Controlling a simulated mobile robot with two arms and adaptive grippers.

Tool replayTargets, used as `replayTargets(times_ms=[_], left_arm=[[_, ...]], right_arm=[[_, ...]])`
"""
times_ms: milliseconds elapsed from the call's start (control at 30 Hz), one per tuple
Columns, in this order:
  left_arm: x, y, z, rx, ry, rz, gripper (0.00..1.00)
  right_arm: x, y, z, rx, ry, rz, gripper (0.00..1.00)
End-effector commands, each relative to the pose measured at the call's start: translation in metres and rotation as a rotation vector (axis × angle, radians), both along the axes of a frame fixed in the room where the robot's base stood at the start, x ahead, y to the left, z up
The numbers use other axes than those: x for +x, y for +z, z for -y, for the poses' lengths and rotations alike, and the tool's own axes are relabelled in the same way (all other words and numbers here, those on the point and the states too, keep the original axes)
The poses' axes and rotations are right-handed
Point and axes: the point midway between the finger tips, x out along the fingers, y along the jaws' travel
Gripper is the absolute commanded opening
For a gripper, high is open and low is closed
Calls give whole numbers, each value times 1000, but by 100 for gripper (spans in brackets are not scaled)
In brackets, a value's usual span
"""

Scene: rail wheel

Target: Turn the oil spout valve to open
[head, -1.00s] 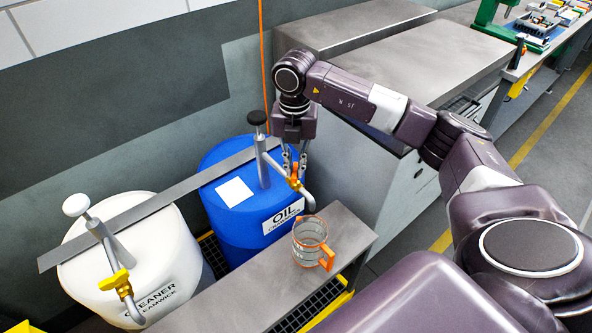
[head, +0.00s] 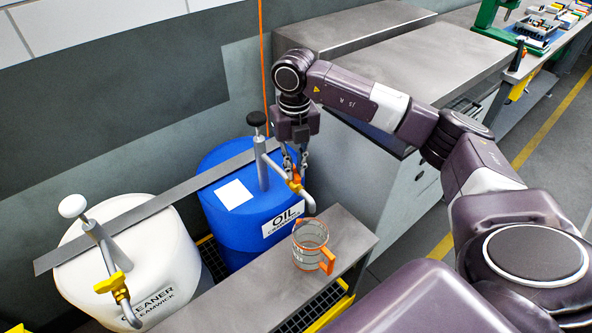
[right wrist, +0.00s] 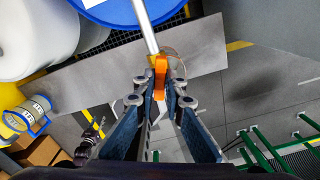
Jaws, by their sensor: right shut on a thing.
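The blue oil drum (head: 247,232) has a grey spout pipe (head: 309,204) with an orange valve (head: 295,185) near its outlet. My right gripper (head: 295,172) reaches down from above and is at the valve handle. In the right wrist view, the orange handle (right wrist: 160,76) sits between the fingertips of my right gripper (right wrist: 160,98), which is shut on it. The fingers partly hide the valve in the head view. A clear jug (head: 308,240) with orange rim and handle stands upright on the bench below the spout. My left gripper is not in view.
A white cleaner drum (head: 150,265) with its own yellow valve (head: 112,286) stands left of the oil drum. A flat metal bar (head: 120,218) runs across both drums. The grey bench (head: 225,300) lies in front. A metal cabinet (head: 420,60) stands behind my right arm.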

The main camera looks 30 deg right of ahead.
Motion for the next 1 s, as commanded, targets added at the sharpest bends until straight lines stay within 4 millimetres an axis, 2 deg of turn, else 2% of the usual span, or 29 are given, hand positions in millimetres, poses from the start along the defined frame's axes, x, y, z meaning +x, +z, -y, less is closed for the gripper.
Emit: replayTargets(times_ms=[167, 500, 533, 700, 1000], left_arm=[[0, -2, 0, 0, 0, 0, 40], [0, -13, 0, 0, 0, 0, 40], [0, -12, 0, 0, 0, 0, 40], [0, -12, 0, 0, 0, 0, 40], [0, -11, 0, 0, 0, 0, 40]], right_arm=[[1, 0, 0, 0, 39, 3, 0], [1, 0, 0, -1, 374, 3, 0], [1, 1, 0, -1, 369, 3, 13], [0, 0, 0, 0, 366, 1, 32], [0, 1, 0, 0, 364, 1, 32]])
